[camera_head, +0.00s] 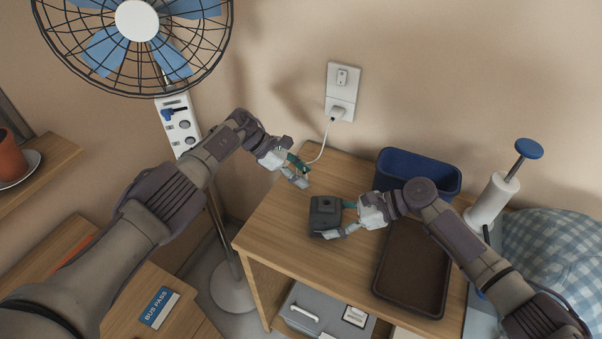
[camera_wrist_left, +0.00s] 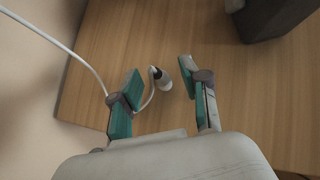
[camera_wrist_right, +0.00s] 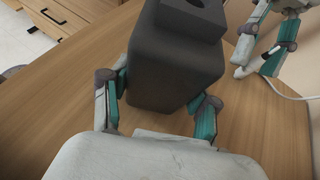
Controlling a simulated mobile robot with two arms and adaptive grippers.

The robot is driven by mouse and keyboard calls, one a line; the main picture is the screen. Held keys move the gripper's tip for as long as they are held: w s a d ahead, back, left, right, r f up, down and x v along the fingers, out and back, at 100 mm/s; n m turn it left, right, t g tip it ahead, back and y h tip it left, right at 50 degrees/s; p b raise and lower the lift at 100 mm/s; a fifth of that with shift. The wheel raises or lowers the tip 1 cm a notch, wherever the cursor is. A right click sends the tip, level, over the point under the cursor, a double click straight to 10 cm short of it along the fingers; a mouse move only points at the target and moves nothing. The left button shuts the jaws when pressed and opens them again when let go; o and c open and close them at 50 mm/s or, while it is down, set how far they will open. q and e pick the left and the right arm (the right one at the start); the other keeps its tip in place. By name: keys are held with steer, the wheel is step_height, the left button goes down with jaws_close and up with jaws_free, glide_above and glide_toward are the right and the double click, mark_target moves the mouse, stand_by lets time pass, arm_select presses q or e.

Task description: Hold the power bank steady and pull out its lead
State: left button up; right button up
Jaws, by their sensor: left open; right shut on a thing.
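The power bank (camera_head: 325,213), a dark grey block, stands near the left end of the wooden table. My right gripper (camera_head: 339,219) is shut on it, with fingers on two opposite sides, also seen in the right wrist view (camera_wrist_right: 160,110). My left gripper (camera_head: 303,175) is open and empty above the table, behind and left of the power bank. The lead's plug (camera_wrist_left: 165,85), white with a dark end, shows between its open fingers, apart from the power bank. The white lead (camera_head: 325,142) runs from the wall socket towards my left gripper, which partly hides it.
A brown tray (camera_head: 380,282) and a blue bin (camera_head: 452,186) are right of the power bank. A fan (camera_head: 215,60) stands at left. Bare tabletop (camera_head: 275,235) lies left of the power bank.

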arm_select(q)
steer(key=shift+a+r, duration=0.1)
steer(key=v, duration=0.7)
steer(key=shift+a+r, duration=0.1)
arm_select(e)
steer(key=o, duration=0.9)
